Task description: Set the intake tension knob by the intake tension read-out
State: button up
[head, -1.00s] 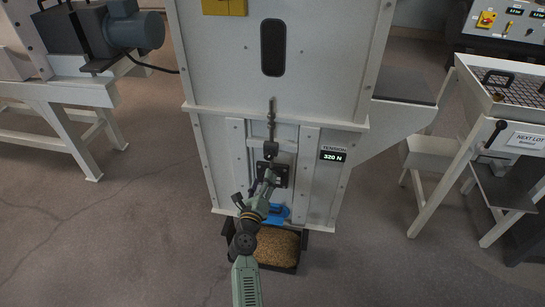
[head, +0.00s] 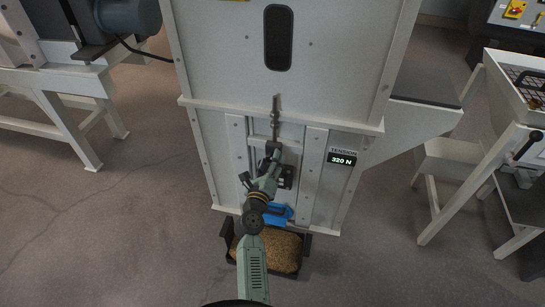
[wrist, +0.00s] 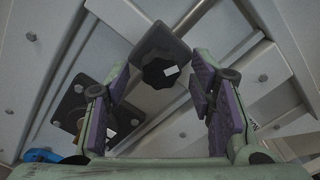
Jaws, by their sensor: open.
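The tension read-out (head: 341,158) on the right of the pale machine front shows 320 N. In the wrist view a black lobed knob with a white mark (wrist: 160,65) lies ahead, between the fingertips in the picture. A second dark knob on a square plate (wrist: 75,110) shows at lower left, partly hidden by the left finger. I cannot tell from labels which is the intake tension knob. My gripper (wrist: 160,85) is open with purple pads, short of the upper knob and holding nothing. In the head view the gripper (head: 272,165) covers much of both knobs.
A blue part (head: 280,214) sits below the gripper, above a bin of grain (head: 275,252). A vertical rod (head: 276,115) runs above the knobs. Side rails flank the panel. A white-framed table stands at right, a motor bench at left. The floor between is clear.

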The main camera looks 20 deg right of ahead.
jog(key=shift+w+d, duration=0.1)
jog(key=shift+c, duration=0.5)
jog(key=shift+r, duration=0.1)
jog(key=c, duration=1.1)
